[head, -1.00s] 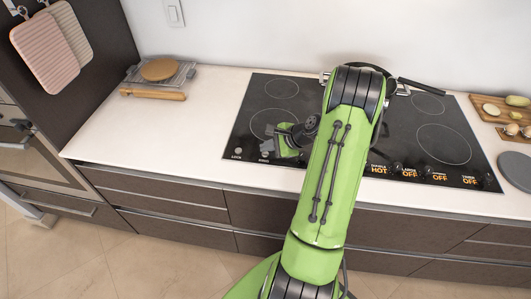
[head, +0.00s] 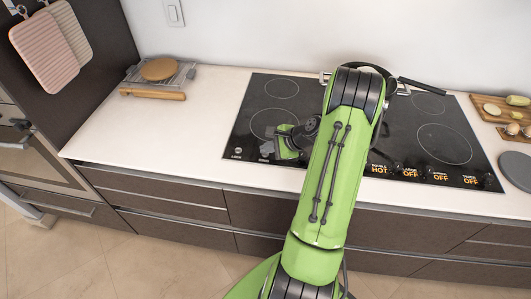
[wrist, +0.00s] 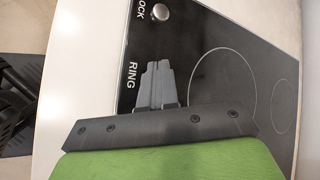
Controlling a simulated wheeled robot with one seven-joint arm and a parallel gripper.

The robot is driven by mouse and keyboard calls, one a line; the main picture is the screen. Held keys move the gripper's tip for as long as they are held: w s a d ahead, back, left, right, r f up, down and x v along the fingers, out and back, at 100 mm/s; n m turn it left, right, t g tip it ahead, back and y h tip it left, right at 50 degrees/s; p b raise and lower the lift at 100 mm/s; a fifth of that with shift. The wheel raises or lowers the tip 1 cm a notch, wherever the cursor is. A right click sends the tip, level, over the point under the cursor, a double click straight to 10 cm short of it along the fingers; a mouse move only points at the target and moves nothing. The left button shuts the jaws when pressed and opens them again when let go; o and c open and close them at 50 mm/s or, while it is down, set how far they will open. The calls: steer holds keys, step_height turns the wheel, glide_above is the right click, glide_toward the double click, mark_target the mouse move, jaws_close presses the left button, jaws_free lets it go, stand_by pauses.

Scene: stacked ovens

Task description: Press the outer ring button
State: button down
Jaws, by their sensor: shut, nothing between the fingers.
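The outer ring button itself is hidden; its RING label (wrist: 131,75) shows in the wrist view just left of my fingertips. My gripper (wrist: 156,72) is shut and empty, its fingers together over the spot beside that label. I cannot tell whether they touch the button. In the head view my gripper (head: 266,150) is low over the front left corner of the black cooktop (head: 243,122). The LOCK button (head: 238,150) is to its left, and it also shows as a round light knob in the wrist view (wrist: 161,12).
A pan (head: 408,84) stands at the back of the cooktop, partly behind my arm. Orange HOT and OFF displays (head: 411,172) line the front edge. A rack with a round board (head: 160,69) is at the left. The white counter (head: 165,128) left of the cooktop is mostly clear.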

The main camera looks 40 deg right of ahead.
mark_target(268, 154)
steer(key=shift+f, duration=0.15)
steer(key=shift+r+p, duration=0.5)
steer(key=shift+r, duration=0.1)
step_height(268, 154, up, 6)
steer(key=p, duration=0.5)
